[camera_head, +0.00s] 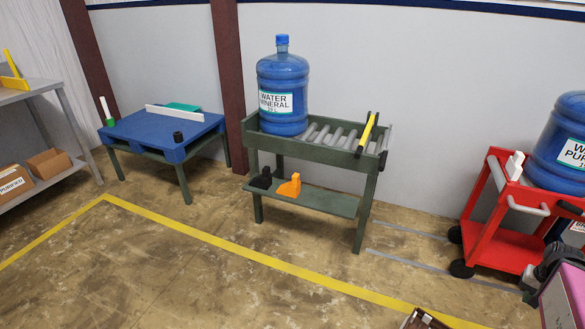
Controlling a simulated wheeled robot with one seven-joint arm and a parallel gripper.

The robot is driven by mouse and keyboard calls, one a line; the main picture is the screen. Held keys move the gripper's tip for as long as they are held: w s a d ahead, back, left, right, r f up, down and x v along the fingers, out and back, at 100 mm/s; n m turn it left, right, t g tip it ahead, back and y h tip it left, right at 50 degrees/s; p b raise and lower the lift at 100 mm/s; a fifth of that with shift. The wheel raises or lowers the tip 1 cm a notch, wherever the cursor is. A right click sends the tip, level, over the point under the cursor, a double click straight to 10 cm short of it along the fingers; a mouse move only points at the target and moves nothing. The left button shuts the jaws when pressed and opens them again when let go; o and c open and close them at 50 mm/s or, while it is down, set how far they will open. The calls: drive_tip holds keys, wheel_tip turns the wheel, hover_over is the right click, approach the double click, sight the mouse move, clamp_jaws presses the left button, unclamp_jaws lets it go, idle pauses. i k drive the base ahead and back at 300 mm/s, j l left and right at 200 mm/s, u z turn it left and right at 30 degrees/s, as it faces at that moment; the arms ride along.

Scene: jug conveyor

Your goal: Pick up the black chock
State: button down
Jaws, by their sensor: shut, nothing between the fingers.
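The black chock (262,178) is a small dark block on the lower shelf (330,203) of the green roller conveyor stand. It sits near the left end of that shelf, just left of an orange chock (290,186).
A blue water jug (283,90) stands on the conveyor's left end, above the chocks. A yellow-and-black bar (367,135) crosses its right end. A blue pallet table (160,135) stands left, a red cart (490,235) right.

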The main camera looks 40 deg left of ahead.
sight(264, 181)
drive_tip(key=u, duration=2.25)
drive_tip(key=i+j, duration=0.25)
drive_tip(key=i, duration=0.15)
drive_tip(key=i+j+u, duration=0.1)
drive_tip(key=i+j, duration=0.45)
drive_tip(key=i, duration=0.3)
